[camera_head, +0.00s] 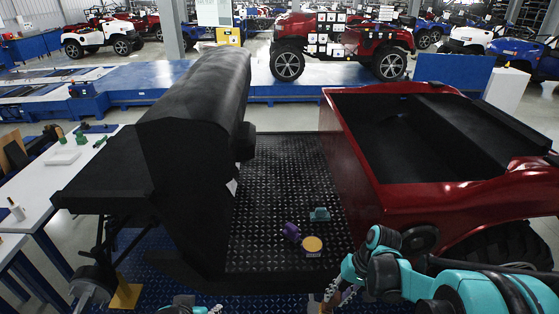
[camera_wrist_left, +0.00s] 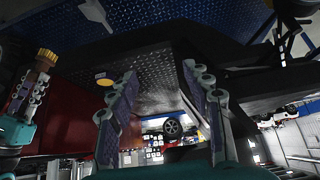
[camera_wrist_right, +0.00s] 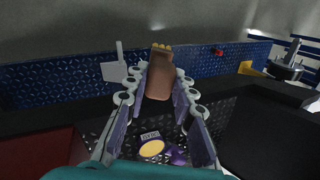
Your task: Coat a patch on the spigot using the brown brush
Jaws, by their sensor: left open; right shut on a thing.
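The brown brush (camera_wrist_right: 160,78) stands between the fingers of my right gripper (camera_wrist_right: 158,95), which is shut on it; its pale yellowish tip points away from the wrist. The brush and right gripper also show at the left of the left wrist view (camera_wrist_left: 40,75). In the head view my right gripper (camera_head: 338,296) is low at centre right. My left gripper (camera_wrist_left: 165,95) is open and empty; only its top shows at the head view's bottom edge. A grey hub with a projecting cylinder (camera_wrist_right: 287,68), possibly the spigot, is at the right wrist view's upper right, apart from the brush.
A round yellow-topped tin (camera_head: 312,245), a purple item (camera_head: 291,231) and a teal item (camera_head: 320,215) lie on the dark tread plate (camera_head: 275,190). A black body panel (camera_head: 195,130) stands left, a red truck bed (camera_head: 350,150) right. A yellow stand (camera_head: 125,297) is lower left.

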